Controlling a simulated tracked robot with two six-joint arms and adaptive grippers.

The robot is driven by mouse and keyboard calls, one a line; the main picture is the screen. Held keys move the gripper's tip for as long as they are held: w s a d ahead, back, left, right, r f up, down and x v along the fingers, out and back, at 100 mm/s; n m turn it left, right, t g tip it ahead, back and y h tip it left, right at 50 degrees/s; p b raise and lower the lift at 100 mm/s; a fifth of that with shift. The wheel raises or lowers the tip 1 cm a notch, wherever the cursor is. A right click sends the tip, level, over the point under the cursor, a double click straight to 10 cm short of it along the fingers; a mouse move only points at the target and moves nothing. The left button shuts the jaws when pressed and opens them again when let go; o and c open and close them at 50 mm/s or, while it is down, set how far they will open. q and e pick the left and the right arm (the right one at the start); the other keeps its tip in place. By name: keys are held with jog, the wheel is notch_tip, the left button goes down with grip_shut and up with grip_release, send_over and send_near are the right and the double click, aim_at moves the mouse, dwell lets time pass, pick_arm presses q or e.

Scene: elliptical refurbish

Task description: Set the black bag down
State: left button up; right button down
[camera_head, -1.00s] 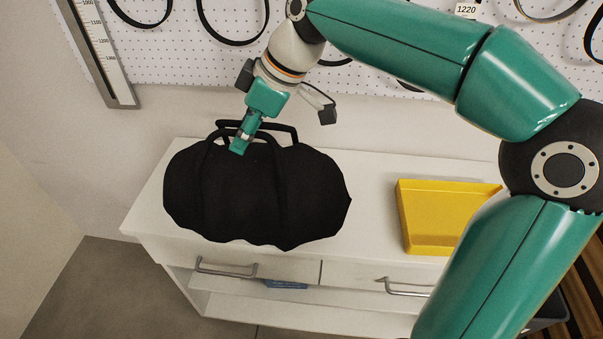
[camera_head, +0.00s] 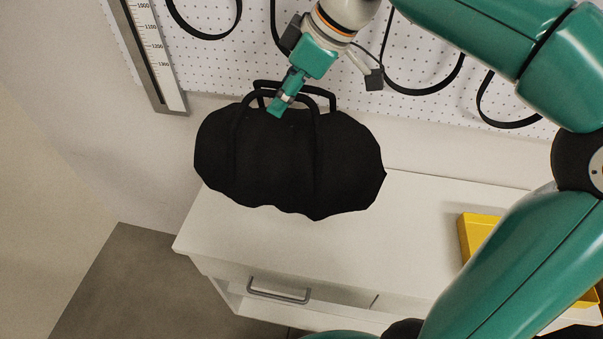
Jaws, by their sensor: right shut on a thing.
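The black bag (camera_head: 290,165) is a soft duffel with two looped handles, over the back left of the white cabinet top (camera_head: 300,240). Its underside shows no clear contact, so I cannot tell if it rests on the top or hangs just above it. My right gripper (camera_head: 279,106) comes down from the upper right and is shut on the bag at its handles. The fingertips are partly hidden against the black fabric. My left gripper is not in view.
A yellow tray (camera_head: 473,233) sits on the right of the cabinet, partly hidden by my right arm. A pegboard (camera_head: 225,70) with hanging black loops and a ruler (camera_head: 150,55) is behind. The cabinet top in front of the bag is clear.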

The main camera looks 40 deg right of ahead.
aim_at(318, 138)
jog(key=f, duration=1.8)
jog(key=shift+w+a+f, duration=0.1)
jog(key=shift+w+f, duration=0.1)
jog(key=shift+f, duration=0.05)
jog(key=c, duration=0.7)
grip_release()
jog(key=shift+s, duration=0.1)
jog(key=shift+c, duration=0.2)
jog(key=b+v, duration=0.1)
jog(key=v, duration=1)
jog(key=shift+s+r, duration=0.1)
jog(key=shift+r, duration=0.1)
jog(key=shift+s+r, duration=0.15)
jog(key=shift+r, duration=0.1)
